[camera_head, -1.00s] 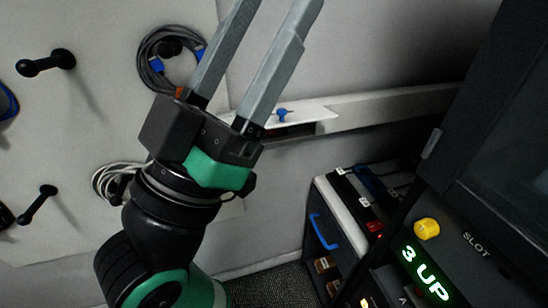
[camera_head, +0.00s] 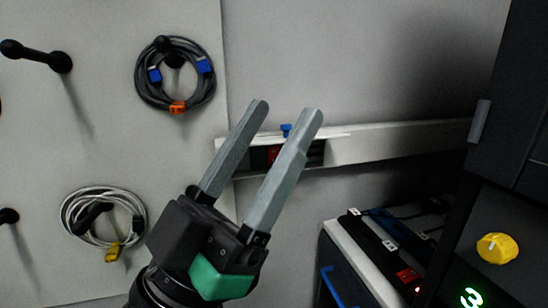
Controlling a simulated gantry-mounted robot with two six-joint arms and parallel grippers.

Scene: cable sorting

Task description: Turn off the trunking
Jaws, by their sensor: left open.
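The white trunking (camera_head: 400,143) runs along the wall behind my left gripper. A section of it is open, with a dark recess (camera_head: 317,152) and a red part (camera_head: 273,154) showing between my fingers. A thin white lid (camera_head: 335,136) juts out above the recess, with a small blue knob (camera_head: 286,129) at its edge. My left gripper (camera_head: 288,108) is open and empty, pointing up in front of the trunking; its fingers hide part of the recess. I cannot tell whether it touches anything. My right gripper is not in view.
A pegboard (camera_head: 110,150) on the left holds a dark cable coil with blue plugs (camera_head: 174,75) and a grey coil with a yellow tag (camera_head: 98,218). A dark cabinet with a yellow knob (camera_head: 497,248) stands right. A power strip (camera_head: 378,243) lies on a lower cabinet.

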